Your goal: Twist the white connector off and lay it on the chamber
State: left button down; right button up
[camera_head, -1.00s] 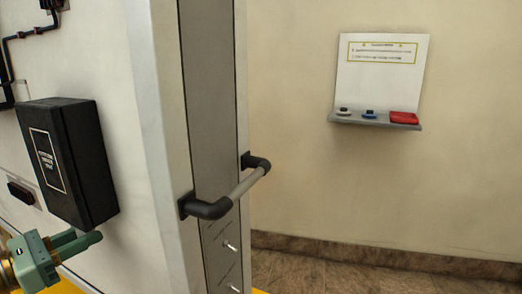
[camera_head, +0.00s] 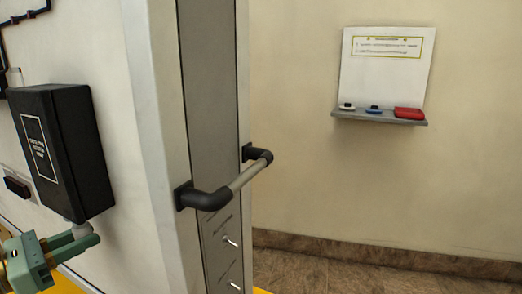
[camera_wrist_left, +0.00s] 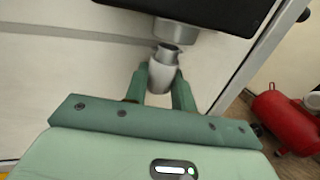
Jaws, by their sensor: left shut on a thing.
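The white connector (camera_wrist_left: 163,73) is a small pale cylinder in the left wrist view. It is between the two green fingers of my left gripper (camera_wrist_left: 163,82), which is shut on it. Its upper end is close under a grey round fitting (camera_wrist_left: 176,32) on the underside of a black box (camera_wrist_left: 215,12); I cannot tell whether they touch. In the head view, my left gripper (camera_head: 78,246) is at the lower left, just below the black box (camera_head: 62,150), with a pale bit of the connector or fitting showing between them. I cannot tell which part is the chamber. My right gripper is not in view.
A grey and black handle (camera_head: 228,190) sticks out from the white cabinet's edge right of the box. A wall shelf (camera_head: 380,118) holds small items and a red one. A red tank (camera_wrist_left: 283,118) lies at the right in the wrist view. Floor by the wall is clear.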

pick_arm(q)
jog(key=shift+f, duration=0.6)
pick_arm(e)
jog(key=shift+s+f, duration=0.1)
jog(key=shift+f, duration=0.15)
pick_arm(q)
jog(key=shift+s+r, duration=0.1)
jog(key=shift+s, duration=0.05)
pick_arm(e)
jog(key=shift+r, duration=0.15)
